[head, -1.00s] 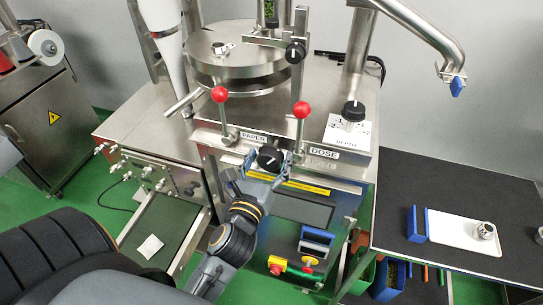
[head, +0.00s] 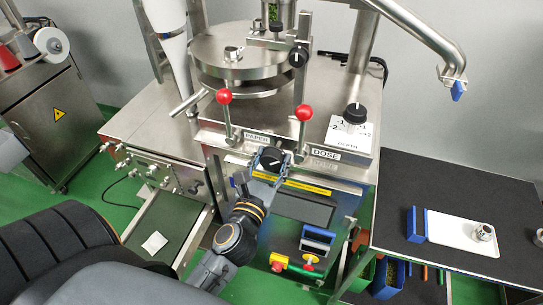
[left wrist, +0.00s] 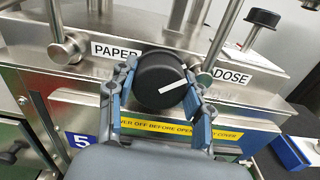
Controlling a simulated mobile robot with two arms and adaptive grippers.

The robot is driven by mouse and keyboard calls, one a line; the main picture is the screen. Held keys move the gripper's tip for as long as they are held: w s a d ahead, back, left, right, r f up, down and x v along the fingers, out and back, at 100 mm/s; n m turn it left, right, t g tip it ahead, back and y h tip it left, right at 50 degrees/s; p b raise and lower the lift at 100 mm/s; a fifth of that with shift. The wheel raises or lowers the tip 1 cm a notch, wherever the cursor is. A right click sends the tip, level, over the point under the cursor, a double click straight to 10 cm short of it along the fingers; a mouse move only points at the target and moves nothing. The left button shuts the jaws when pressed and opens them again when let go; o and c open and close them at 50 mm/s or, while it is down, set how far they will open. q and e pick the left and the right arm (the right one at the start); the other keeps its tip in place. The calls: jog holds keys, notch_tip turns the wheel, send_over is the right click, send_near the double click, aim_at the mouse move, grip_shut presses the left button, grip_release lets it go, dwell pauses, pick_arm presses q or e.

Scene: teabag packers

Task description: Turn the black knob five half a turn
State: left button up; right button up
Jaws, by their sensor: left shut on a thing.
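The black knob (head: 271,159) with a white pointer line sits on the front of the steel machine, between the PAPER and DOSE labels. In the left wrist view the knob (left wrist: 158,80) faces me, its white line slanting up to the right. My left gripper (left wrist: 161,84) is shut on the knob, one blue-padded finger on each side. In the head view the gripper (head: 269,162) reaches it from below left. A blue plate with a 5 (left wrist: 82,141) shows at lower left in the left wrist view. My right gripper is not in view.
Two red-balled levers (head: 224,96) (head: 304,113) rise above the panel. A second black knob (head: 355,113) stands on the DEPTH plate. A black table (head: 450,200) with a white tray (head: 462,232) lies right.

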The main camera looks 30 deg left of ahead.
pick_arm(q)
jog(key=shift+m+p, duration=1.3)
jog(key=shift+m, duration=0.7)
jog(key=o, duration=1.2)
jog(key=shift+w, duration=0.1)
jog(key=shift+c, duration=0.2)
jog(key=v, duration=1.2)
